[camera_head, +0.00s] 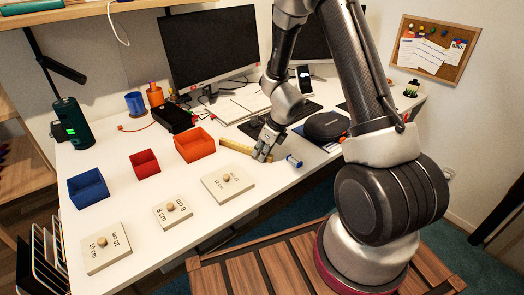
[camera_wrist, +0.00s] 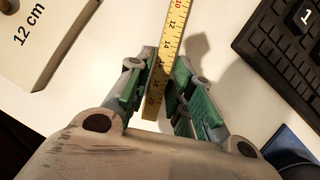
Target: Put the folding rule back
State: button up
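The yellow folding rule (camera_head: 236,146) lies low at the desk top, behind the lid marked 12 cm. In the wrist view the rule (camera_wrist: 173,35) runs up and away from between my fingers, its black scale facing the camera. My gripper (camera_head: 264,154) points down at the desk, at the rule's near end. In the wrist view the green-padded fingers of my gripper (camera_wrist: 162,82) stand on both sides of the rule and appear closed against it. The rule's far tip is cut off in that view.
Blue (camera_head: 88,188), red (camera_head: 144,163) and orange (camera_head: 194,145) open boxes stand left. Wooden lids marked 10 cm (camera_head: 106,252), 8 cm (camera_head: 172,212) and 12 cm (camera_head: 228,186) lie in front. A blue-and-white piece (camera_head: 294,161) lies right of my gripper. Monitors (camera_head: 210,45) stand behind.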

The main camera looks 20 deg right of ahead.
jog(key=shift+o, duration=0.5)
jog(key=shift+r, duration=0.25)
jog(key=s+d+r+n, duration=0.1)
jog(key=s+r+n, duration=0.25)
jog(key=r, duration=0.55)
jog(key=s+d+r+n, duration=0.2)
jog(key=s+r+n, duration=0.15)
jog(key=r, duration=0.65)
jog(key=s+d+r+n+h, duration=0.1)
jog(key=s+d+r+n, duration=0.2)
jog(key=s+r+n, duration=0.4)
jog(key=s+d+r+n+h, duration=0.2)
jog(key=s+r+n, duration=0.4)
jog(key=s+n, duration=0.8)
jog(key=shift+s+d+r+t, duration=0.3)
jog(key=shift+s+d+r, duration=0.05)
jog(key=shift+d, duration=0.45)
